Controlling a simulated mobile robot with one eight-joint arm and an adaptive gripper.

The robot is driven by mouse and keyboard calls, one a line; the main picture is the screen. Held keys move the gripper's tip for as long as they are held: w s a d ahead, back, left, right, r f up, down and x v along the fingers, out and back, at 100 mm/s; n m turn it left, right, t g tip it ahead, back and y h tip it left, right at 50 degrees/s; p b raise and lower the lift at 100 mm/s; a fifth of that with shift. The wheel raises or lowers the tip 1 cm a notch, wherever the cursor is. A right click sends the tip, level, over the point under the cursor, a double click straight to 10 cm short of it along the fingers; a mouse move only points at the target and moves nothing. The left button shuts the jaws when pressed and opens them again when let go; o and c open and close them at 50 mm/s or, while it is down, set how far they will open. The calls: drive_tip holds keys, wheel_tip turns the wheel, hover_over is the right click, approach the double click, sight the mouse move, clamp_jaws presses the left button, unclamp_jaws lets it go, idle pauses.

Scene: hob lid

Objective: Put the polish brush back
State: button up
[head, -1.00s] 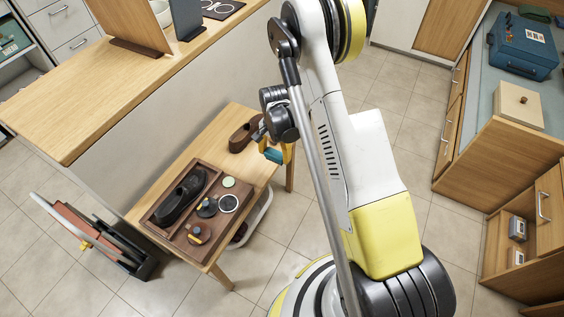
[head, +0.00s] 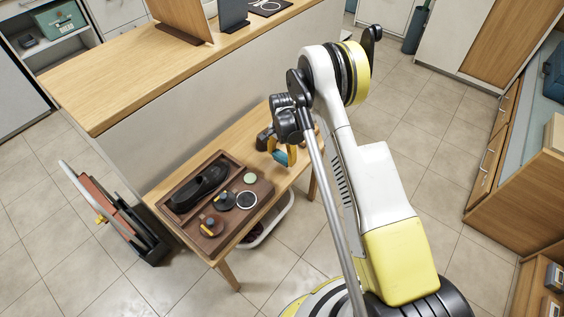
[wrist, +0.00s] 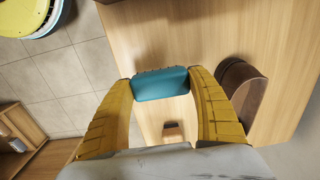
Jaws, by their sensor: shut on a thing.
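My gripper (wrist: 162,108) is shut on a teal block (wrist: 160,84) with a stitched or bristled edge, held between its yellow fingers. I cannot tell for sure whether this is the polish brush. In the head view my gripper (head: 281,150) hangs above the right end of the wooden bench (head: 160,190).
A brown shoe-like thing (wrist: 240,92) lies on the bench right of my gripper in the wrist view. A smaller brown piece (wrist: 173,131) shows below the block. A folding rack (head: 118,222) stands left of the bench. A white bin (head: 268,226) is underneath.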

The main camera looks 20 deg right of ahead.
drive_tip(key=shift+f+b, duration=0.4)
drive_tip(key=shift+f, duration=0.85)
drive_tip(key=shift+f, duration=0.15)
drive_tip(key=o, duration=1.2)
drive_tip(key=shift+o, duration=0.2)
